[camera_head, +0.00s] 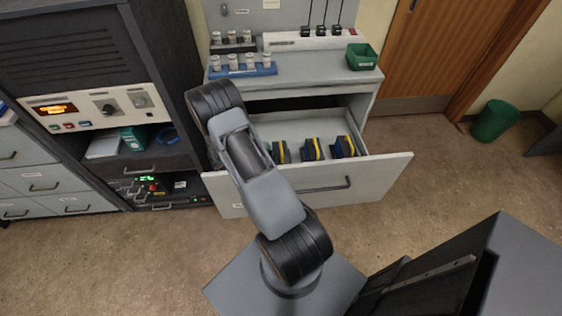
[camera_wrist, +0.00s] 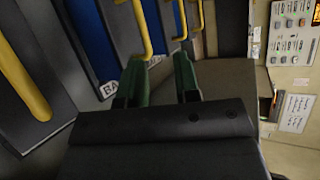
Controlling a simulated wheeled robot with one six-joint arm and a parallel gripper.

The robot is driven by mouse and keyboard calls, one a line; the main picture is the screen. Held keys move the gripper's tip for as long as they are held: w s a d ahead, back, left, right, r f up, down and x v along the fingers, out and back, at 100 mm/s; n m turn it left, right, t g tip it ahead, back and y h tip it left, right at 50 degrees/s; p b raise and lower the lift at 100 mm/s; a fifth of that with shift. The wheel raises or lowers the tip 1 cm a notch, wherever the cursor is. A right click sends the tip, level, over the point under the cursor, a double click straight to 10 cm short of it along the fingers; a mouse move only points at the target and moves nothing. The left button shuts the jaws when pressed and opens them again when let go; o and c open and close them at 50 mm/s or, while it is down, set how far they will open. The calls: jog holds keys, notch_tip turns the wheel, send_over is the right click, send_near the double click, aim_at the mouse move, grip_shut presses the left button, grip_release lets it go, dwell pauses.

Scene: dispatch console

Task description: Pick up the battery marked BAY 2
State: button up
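Three dark batteries with yellow handles show in the open drawer (camera_head: 385,172) in the head view: a left one (camera_head: 281,153), a middle one (camera_head: 312,150) and a right one (camera_head: 344,147). Their markings are too small to read there.
The drawer's front stands out from the console. On the worktop (camera_head: 310,72) are a blue rack (camera_head: 243,71) of vials and a green bin (camera_head: 361,57). A dark equipment rack (camera_head: 90,50) stands at the left. A green waste bin (camera_head: 495,120) stands on the floor at the right.

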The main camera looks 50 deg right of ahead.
jog(key=shift+s+d+f+n+t+h+p, duration=0.15)
jog(key=shift+d+f+n, duration=0.4)
jog(key=shift+d+f, duration=0.65)
jog(key=shift+s+d+f+n+t+h+p, duration=0.15)
jog(key=shift+d+f+n, duration=0.35)
jog(key=shift+d+f, duration=0.7)
jog(key=shift+s+d+f+n+t+p, duration=0.2)
jog(key=shift+d+f+n, duration=0.45)
jog(key=shift+d, duration=1)
jog(key=shift+f, duration=0.1)
jog(key=shift+c, duration=0.4)
grip_shut()
jog(key=shift+s+a+f, duration=0.15)
jog(key=shift+s+f, duration=0.05)
jog(key=shift+s, duration=0.05)
jog(key=shift+r, duration=0.1)
